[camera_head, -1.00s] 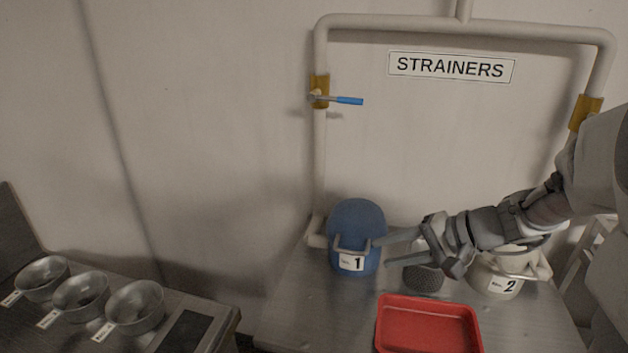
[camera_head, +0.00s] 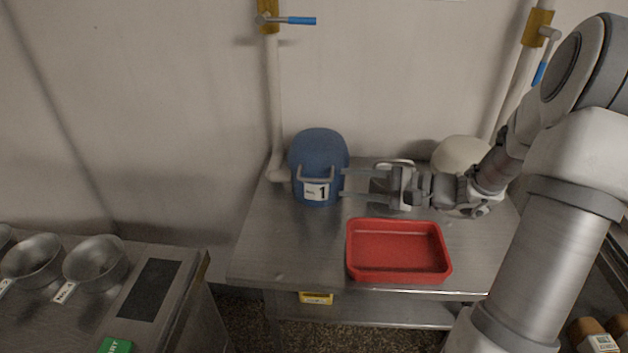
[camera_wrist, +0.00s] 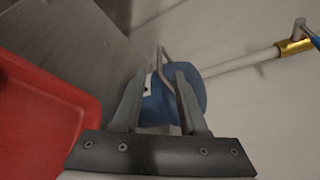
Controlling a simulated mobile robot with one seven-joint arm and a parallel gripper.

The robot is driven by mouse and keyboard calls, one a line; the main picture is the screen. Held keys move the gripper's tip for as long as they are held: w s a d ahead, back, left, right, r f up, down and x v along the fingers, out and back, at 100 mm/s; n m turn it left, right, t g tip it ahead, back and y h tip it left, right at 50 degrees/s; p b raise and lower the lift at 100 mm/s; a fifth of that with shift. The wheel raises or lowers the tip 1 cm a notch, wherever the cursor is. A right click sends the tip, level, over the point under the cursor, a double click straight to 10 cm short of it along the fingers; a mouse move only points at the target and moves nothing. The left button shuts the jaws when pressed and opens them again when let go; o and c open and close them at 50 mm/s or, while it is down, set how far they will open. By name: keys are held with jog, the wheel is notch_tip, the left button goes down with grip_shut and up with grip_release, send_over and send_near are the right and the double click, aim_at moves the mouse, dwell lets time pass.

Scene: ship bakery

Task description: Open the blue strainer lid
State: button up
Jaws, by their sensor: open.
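The blue strainer (camera_head: 319,150) stands upright on the metal table, with a domed blue top, a grey handle (camera_head: 316,174) and a label "1" on its front. The top looks closed. My gripper (camera_head: 344,183) is open, its two fingers pointing left at the strainer's right side, close to the handle's right end. In the wrist view the blue strainer (camera_wrist: 158,112) lies beyond the open fingers (camera_wrist: 162,76). The grey handle (camera_wrist: 166,68) shows between the fingertips there. I cannot tell whether the fingers touch it.
A red tray (camera_head: 398,272) sits in front of my gripper on the metal table (camera_head: 290,250). A white strainer (camera_head: 460,152) is behind my arm at right. A pipe (camera_head: 275,110) with a blue-handled valve (camera_head: 300,20) rises behind the blue strainer.

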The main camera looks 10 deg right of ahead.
aim_at(314, 179)
jog(key=x, duration=0.9)
jog(key=c, duration=0.6)
grip_shut()
jog(key=shift+s+f, duration=0.1)
dwell(0.5)
